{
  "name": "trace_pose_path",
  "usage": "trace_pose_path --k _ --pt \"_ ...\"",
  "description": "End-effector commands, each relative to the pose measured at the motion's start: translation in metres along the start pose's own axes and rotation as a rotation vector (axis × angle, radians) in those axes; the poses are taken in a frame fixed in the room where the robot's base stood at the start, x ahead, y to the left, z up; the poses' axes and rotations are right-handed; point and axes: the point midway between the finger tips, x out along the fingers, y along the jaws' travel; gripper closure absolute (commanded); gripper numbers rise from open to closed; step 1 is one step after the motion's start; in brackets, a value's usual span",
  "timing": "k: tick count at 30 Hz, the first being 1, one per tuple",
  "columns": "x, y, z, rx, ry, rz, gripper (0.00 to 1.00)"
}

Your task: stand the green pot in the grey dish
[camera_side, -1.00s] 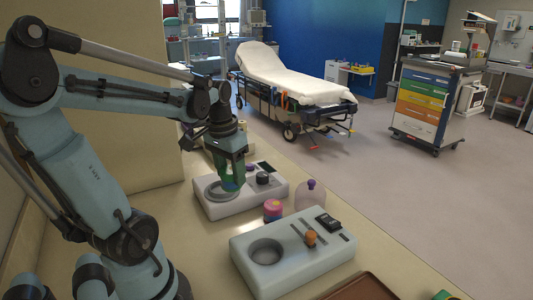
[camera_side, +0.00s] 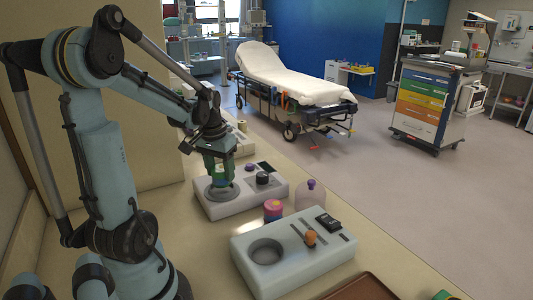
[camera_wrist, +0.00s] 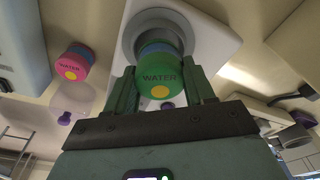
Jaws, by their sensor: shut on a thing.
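My gripper (camera_side: 220,170) is shut on the green pot (camera_wrist: 160,75), which has a blue band and a WATER label. In the side view the pot (camera_side: 221,176) is mostly hidden between the fingers. It is roughly upright over the round grey dish (camera_side: 208,192) in the far white unit. In the wrist view the grey dish (camera_wrist: 131,42) shows as a ring behind the pot. The pot's bottom is at or just above the dish; I cannot tell whether they touch.
A pink pot (camera_side: 272,211) stands between the units, beside a clear bottle with a purple cap (camera_side: 311,185). A nearer white unit (camera_side: 295,265) has a round well (camera_side: 265,251) and an orange knob (camera_side: 310,239). A brown tray (camera_side: 365,288) lies at the front edge.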

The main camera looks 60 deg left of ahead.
Motion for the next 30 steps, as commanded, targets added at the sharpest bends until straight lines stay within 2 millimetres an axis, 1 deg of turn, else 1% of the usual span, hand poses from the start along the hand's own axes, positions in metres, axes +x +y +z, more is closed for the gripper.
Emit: trace_pose_path --k 3,7,30 --pt "0.0062 0.0002 0.0010 0.000 0.000 0.000 0.77" --pt "0.0089 0.0002 0.0014 0.000 0.000 0.000 0.77" --pt "0.0091 0.0002 0.0017 0.000 0.000 0.000 0.77"
